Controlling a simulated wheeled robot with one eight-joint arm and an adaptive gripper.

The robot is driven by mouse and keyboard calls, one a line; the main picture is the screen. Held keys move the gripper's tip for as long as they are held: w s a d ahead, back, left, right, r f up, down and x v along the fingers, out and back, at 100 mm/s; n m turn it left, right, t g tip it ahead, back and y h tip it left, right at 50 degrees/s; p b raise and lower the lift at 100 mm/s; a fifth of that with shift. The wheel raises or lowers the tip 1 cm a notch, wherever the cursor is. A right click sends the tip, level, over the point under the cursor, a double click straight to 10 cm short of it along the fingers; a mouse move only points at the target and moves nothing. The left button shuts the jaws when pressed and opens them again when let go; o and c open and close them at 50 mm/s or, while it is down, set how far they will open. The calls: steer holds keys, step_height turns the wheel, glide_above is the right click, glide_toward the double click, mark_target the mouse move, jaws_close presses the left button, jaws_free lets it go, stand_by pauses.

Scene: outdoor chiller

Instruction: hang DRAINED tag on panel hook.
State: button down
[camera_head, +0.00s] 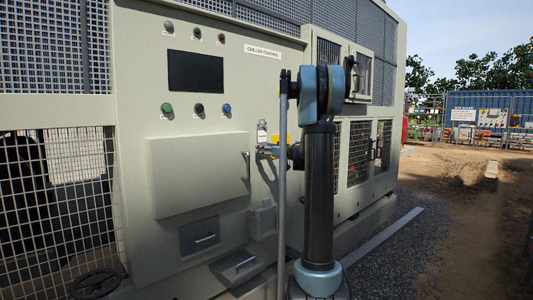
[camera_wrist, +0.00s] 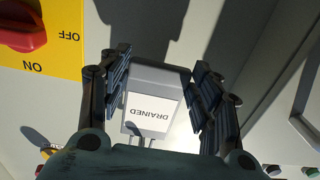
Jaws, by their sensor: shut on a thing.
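The DRAINED tag (camera_wrist: 150,112) is a grey plate with a white label, and its lettering reads upside down in the wrist view. My gripper (camera_wrist: 160,68) has a dark finger on each side of the tag and is shut on it. In the head view my gripper (camera_head: 264,150) is close to the front of the chiller control panel (camera_head: 225,110). A small pale piece (camera_head: 262,132) just above it appears to be the tag. Two thin prongs show at the tag's lower edge in the wrist view. I cannot make out the panel hook for certain.
A red rotary switch (camera_wrist: 22,30) on a yellow ON/OFF plate (camera_wrist: 62,30) is beside my gripper. A cabinet door with a handle (camera_head: 247,166), a dark screen (camera_head: 195,72) and several buttons are on the panel. Open gravel (camera_head: 415,235) lies to the right.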

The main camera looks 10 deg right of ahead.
steer(key=shift+f, duration=0.1)
stand_by(0.3)
steer(key=shift+f, duration=0.5)
steer(key=shift+c, duration=2.3)
jaws_free()
steer(key=o, duration=0.5)
steer(key=shift+c, duration=0.2)
steer(key=shift+f, duration=0.2)
steer(key=shift+f, duration=0.5)
